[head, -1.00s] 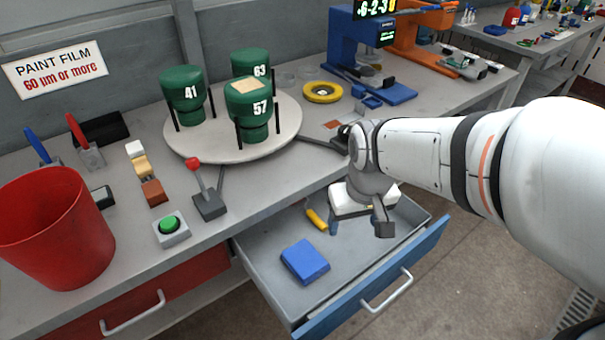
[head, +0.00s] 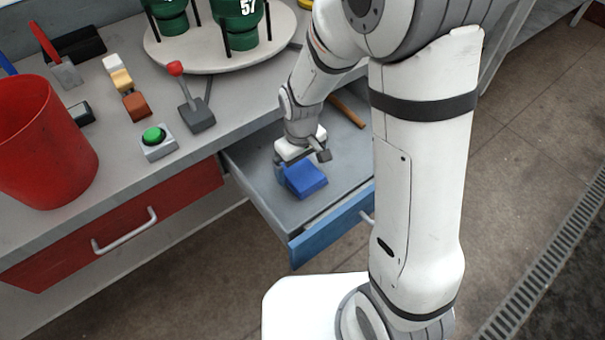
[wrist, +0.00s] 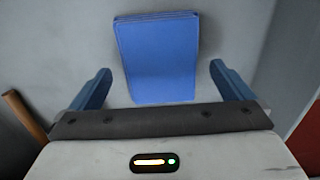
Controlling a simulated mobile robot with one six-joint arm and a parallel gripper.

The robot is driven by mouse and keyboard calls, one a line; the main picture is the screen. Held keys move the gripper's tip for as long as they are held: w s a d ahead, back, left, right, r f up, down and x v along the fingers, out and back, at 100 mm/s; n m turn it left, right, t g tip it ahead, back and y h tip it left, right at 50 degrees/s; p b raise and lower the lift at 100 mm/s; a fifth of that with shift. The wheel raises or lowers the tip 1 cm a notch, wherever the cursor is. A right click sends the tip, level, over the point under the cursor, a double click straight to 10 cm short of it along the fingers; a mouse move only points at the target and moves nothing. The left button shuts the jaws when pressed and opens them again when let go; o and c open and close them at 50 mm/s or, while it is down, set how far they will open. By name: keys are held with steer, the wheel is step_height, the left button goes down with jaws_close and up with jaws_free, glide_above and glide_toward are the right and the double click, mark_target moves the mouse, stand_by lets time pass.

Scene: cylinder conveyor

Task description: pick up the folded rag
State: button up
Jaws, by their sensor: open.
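The folded rag (head: 306,181) is a blue, flat, roughly rectangular bundle lying in the open drawer. In the wrist view the rag (wrist: 158,60) lies ahead, between the lines of my two blue fingers. My gripper (head: 294,168) is low in the drawer, right at the rag, with its white body partly covering the view of the far side. In the wrist view my gripper (wrist: 161,72) is open, one finger on each side of the rag, with a gap on both sides. I cannot tell whether the fingertips are down at the rag's height.
The counter above holds a red bin (head: 45,145), a green button (head: 153,136) and a red-knobbed lever (head: 190,100).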

mark_target(301, 171)
step_height(301, 171, down, 3)
steer(key=shift+r, duration=0.2)
steer(key=shift+c, duration=0.6)
steer(key=c, duration=0.8)
steer(key=shift+r, duration=0.1)
step_height(301, 171, up, 10)
steer(key=shift+f+p, duration=0.1)
steer(key=shift+p, duration=0.6)
